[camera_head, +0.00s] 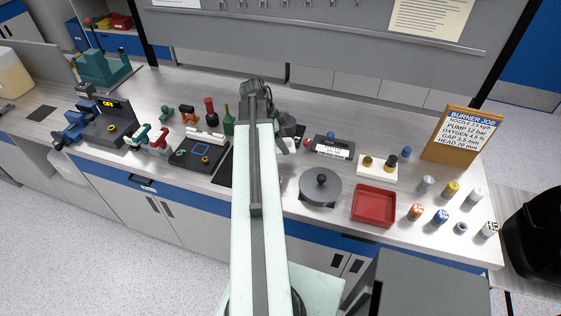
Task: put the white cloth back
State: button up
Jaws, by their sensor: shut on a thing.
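My arm reaches up the middle of the picture over the bench, and its dark far end (255,90) is above the bench's back half. My gripper's fingers are mostly hidden by the arm. A small white piece, seemingly the white cloth (287,145), shows just right of the arm, partly covered by it. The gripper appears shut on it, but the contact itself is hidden.
Right of my arm are a grey round lidded pot (320,188), a red tray (373,205), a white block with knobs (377,168), several small cylinders and the burner job sign (462,135). Left are a black device (198,151) and blue and green clamps.

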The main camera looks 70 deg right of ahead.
aim_at(287, 161)
notch_tip(287, 161, down, 7)
jog(key=b, duration=0.5)
jog(key=shift+f+b, duration=0.15)
jog(key=shift+b, duration=0.15)
jog(key=shift+r, duration=0.25)
jog(key=shift+f, duration=0.1)
jog(key=o, duration=1.5)
jog(key=p+v, duration=1.1)
jog(key=v, duration=0.1)
jog(key=shift+p, duration=0.3)
jog(key=shift+a, duration=0.1)
